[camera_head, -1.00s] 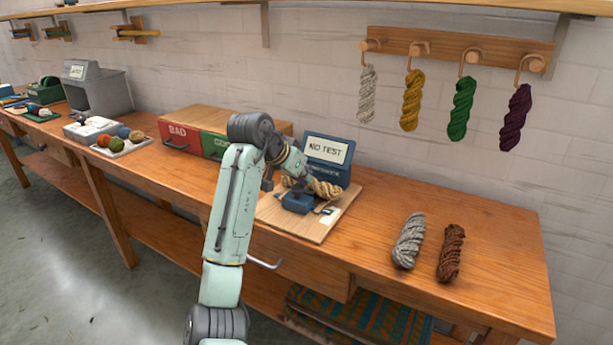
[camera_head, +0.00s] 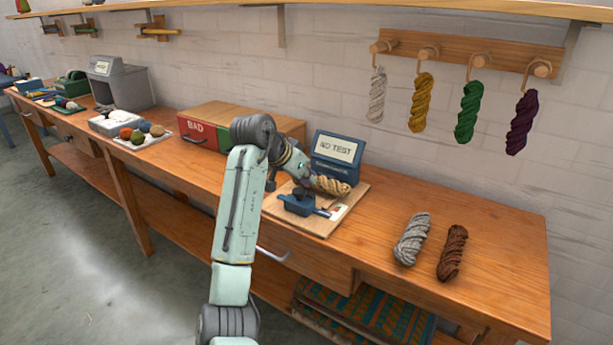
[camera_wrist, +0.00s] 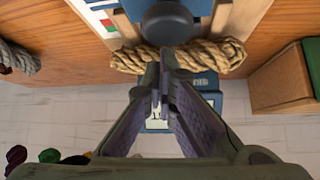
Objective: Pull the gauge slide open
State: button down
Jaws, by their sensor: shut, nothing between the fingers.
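The gauge is a blue block (camera_head: 297,204) on a pale wooden board (camera_head: 318,228), with a white strip beside it. Its blue display (camera_head: 338,153) behind reads "NO TEST". A tan twisted skein (camera_head: 335,186) lies across the gauge; the arm hides part of it. My gripper (camera_head: 308,184) is shut and empty, low over the gauge. In the wrist view the fingertips of my gripper (camera_wrist: 163,62) overlap the middle of the tan skein (camera_wrist: 213,55). A dark round knob (camera_wrist: 167,22) on a blue part lies just beyond them. Contact cannot be told.
A grey skein (camera_head: 412,239) and a brown skein (camera_head: 452,253) lie on the bench to the right. The red BAD box (camera_head: 198,133) stands left of the gauge. Several skeins hang on wall pegs. Bare bench (camera_head: 500,230) is free at far right.

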aim_at(299, 192)
jog(key=shift+w+d+r+p, duration=0.25)
jog(key=shift+w+d+r, duration=0.05)
jog(key=shift+d, duration=0.15)
jog(key=shift+w+d+r+p, duration=0.2)
jog(key=shift+w+d+r, duration=0.05)
jog(key=shift+d, duration=0.15)
jog(key=b+v, duration=0.2)
jog(key=v, duration=0.7)
jog(key=shift+r, duration=0.25)
jog(key=shift+w, duration=0.15)
